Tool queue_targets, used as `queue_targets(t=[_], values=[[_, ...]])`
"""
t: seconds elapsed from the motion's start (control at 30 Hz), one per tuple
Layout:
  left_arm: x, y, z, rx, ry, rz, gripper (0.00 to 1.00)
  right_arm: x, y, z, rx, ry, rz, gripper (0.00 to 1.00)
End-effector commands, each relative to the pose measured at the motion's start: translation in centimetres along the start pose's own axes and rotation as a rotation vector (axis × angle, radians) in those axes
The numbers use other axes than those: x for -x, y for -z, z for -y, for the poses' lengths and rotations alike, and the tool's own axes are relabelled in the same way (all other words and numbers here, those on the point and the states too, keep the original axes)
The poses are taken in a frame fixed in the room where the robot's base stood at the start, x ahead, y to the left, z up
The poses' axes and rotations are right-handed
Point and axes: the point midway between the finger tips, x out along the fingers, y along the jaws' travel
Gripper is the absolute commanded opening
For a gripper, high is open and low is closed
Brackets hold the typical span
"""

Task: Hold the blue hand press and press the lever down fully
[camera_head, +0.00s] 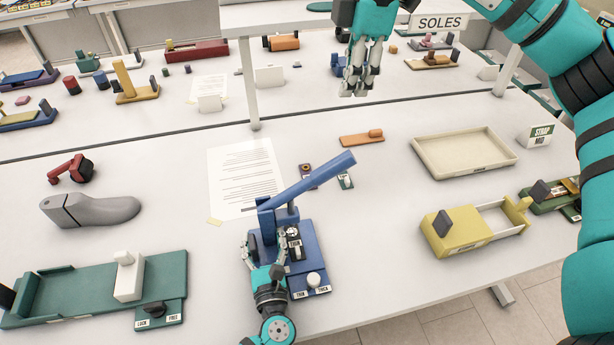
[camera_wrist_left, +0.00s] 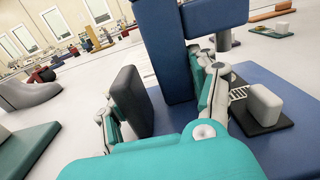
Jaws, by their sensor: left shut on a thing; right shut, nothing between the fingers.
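The blue hand press (camera_head: 306,252) stands on the white table near the front edge. Its long blue lever (camera_head: 318,178) is raised and slants up to the right. My left gripper (camera_head: 263,256) is shut on the press body at its near left side. In the left wrist view, my left gripper's fingers (camera_wrist_left: 165,112) lie either side of the blue upright (camera_wrist_left: 172,60); the exact contact is partly hidden. My right gripper (camera_head: 358,85) is shut and empty, fingers pointing down, behind the lever and apart from it.
A printed sheet (camera_head: 243,172) lies behind the press. A grey shoe last (camera_head: 92,210) and green fixture (camera_head: 75,292) are at left. A yellow fixture (camera_head: 474,228) and cream tray (camera_head: 463,151) are at right. A shelf post (camera_head: 248,85) stands behind.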

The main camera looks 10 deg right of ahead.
Motion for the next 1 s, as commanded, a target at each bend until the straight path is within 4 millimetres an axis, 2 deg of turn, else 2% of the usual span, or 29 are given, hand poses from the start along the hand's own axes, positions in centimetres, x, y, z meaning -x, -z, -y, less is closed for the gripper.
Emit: queue_targets(t=[0.27,0.3,0.5,0.83,1.0], values=[[0.0,0.1,0.0,-0.002,-0.001,-0.001,0.22,0.0,0.0,0.0,0.000,0.000,0.000,0.00],[0.0,0.1,0.0,-0.002,-0.001,-0.001,0.62,0.0,0.0,0.0,0.000,0.000,0.000,0.00],[0.0,0.0,0.0,-0.001,-0.001,0.000,0.88,0.0,0.0,0.0,0.000,0.000,0.000,0.00],[0.2,0.1,0.0,-0.001,0.000,-0.001,0.89,0.0,0.0,0.0,0.000,0.000,0.000,0.00],[2.4,0.2,0.0,-0.001,0.001,-0.004,0.89,0.0,0.0,0.0,0.000,0.000,0.000,0.00]])
